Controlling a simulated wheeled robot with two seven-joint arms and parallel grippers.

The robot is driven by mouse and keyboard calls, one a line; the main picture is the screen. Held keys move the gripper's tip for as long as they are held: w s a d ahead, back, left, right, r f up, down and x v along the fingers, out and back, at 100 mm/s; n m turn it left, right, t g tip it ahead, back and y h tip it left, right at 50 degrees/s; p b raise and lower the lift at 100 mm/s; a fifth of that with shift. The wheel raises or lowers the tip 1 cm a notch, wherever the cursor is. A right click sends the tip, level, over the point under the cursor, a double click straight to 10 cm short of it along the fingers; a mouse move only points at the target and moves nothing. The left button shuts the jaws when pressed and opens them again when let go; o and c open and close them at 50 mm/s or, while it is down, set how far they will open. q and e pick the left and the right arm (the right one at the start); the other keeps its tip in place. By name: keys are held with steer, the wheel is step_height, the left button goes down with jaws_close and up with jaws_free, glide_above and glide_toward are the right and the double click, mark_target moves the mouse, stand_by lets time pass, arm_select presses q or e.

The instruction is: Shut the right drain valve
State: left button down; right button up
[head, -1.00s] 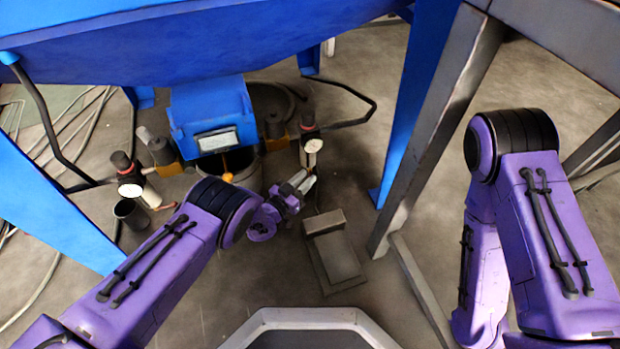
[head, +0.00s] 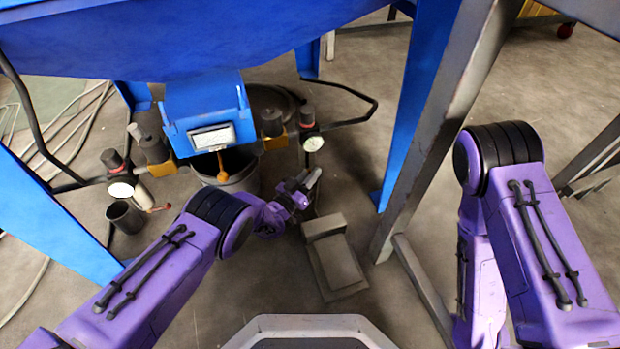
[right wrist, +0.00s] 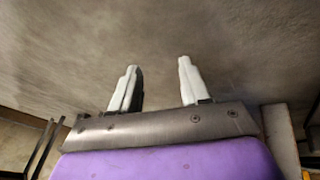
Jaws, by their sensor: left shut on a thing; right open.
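The right filter unit has a black-and-red knob (head: 307,115) and a round white gauge (head: 313,143), under the blue hopper in the head view. My left gripper (head: 311,179) is just below this gauge, its fingers closed where the right drain valve sits. The fingers hide the valve and its lever, so I cannot see the lever's angle. My right gripper (right wrist: 158,75) is open and empty in the right wrist view, with bare floor beyond its fingers.
A grey pedal (head: 337,258) stands on the floor below my left gripper. A bucket (head: 238,172) sits under the blue box (head: 205,105). The left gauge (head: 121,190) and a dark cup (head: 125,216) are at left. A grey metal post (head: 430,130) stands at right.

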arm_select(q)
steer(key=n+t+b, duration=0.2)
steer(key=t+b, duration=0.1)
steer(key=shift+d+f+n+h, duration=0.15)
steer(key=shift+d+n+h, duration=0.15)
steer(key=shift+h, duration=0.1)
arm_select(e)
steer(key=w+a+m, duration=0.1)
steer(key=w+a+f+m+t, duration=0.1)
steer(key=w, duration=0.1)
steer(key=w+a+m+t, duration=0.1)
steer(key=shift+w+f+m+h, duration=0.15)
steer(key=shift+f+m+h, duration=0.15)
steer(key=shift+m, duration=0.1)
arm_select(q)
steer(key=shift+r, duration=0.25)
arm_select(e)
steer(key=shift+w+a+r+m, duration=0.1)
steer(key=shift+w+r+m, duration=0.1)
steer(key=shift+r+m, duration=0.1)
arm_select(q)
steer(key=c, duration=1.4)
jaws_free()
steer(key=shift+w, duration=0.1)
